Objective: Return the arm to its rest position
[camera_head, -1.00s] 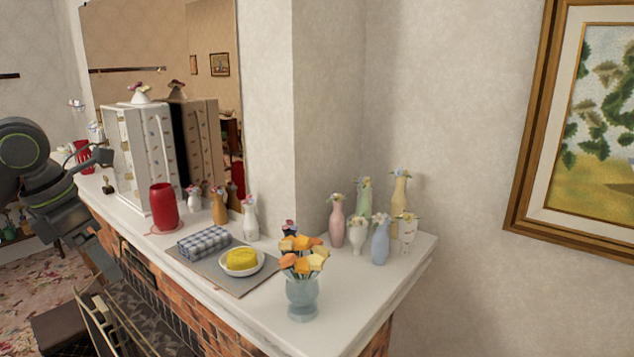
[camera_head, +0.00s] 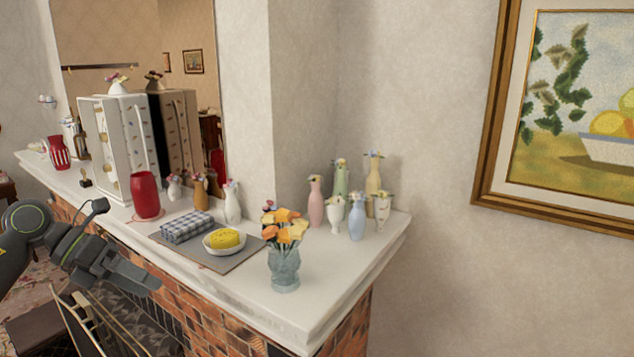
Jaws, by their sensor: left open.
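My left gripper (camera_head: 148,281) is at the lower left, in front of the mantel's front edge and below its top. It is open, with nothing seen between its fingers. My left arm (camera_head: 30,222) comes in from the left edge, dark grey with a green ring at a joint. My right gripper is not in view.
The white mantel shelf (camera_head: 310,310) holds a glass vase of orange flowers (camera_head: 284,268), a yellow item in a white dish (camera_head: 225,239), a checked cloth (camera_head: 187,227), a red vase (camera_head: 146,196), a white cabinet (camera_head: 112,150) and several pastel bud vases. A fire screen (camera_head: 85,320) stands below.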

